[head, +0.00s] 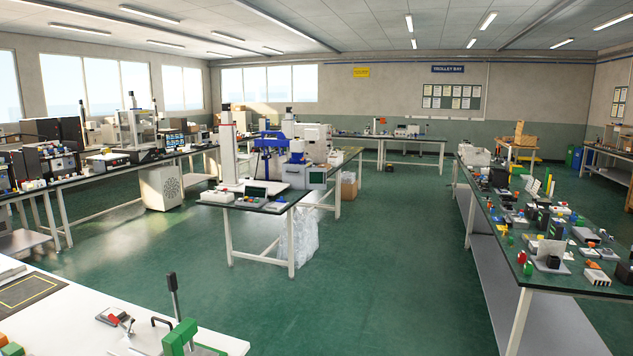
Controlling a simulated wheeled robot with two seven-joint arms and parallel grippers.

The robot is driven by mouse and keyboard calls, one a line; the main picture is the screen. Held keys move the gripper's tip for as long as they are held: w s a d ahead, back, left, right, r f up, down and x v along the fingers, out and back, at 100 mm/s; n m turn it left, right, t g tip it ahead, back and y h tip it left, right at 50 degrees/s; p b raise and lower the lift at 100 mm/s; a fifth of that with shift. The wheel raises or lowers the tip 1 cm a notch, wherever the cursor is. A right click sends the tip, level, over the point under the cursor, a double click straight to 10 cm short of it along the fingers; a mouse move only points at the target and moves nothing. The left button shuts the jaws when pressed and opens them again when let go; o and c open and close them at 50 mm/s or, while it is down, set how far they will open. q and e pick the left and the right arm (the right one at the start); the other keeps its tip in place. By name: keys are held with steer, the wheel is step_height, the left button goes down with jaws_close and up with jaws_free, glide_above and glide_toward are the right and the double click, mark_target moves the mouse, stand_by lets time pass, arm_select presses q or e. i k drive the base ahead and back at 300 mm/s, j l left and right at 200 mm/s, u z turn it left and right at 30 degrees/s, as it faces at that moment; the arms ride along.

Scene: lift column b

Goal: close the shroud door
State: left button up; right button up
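I cannot make out a shroud door for certain in the head view. A framed machine with clear-looking panels (136,128) stands on the left bench, but I cannot tell whether it has a door or how that door stands. A blue and white machine (271,150) stands on the middle bench, too small to make out any door. Neither of my grippers is in view.
A white table (62,325) fills the near left corner, with a red-handled clamp (120,321) and a green block (180,338). A long cluttered bench (540,284) runs along the right. The middle bench (262,209) stands ahead. Green floor (400,250) is clear between them.

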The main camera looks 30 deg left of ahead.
mark_target(315, 178)
steer(key=i+j+u, duration=0.35)
steer(key=i, duration=0.8)
steer(key=i+j+u, duration=0.1)
steer(key=i+u, duration=0.25)
steer(key=i, duration=4.25)
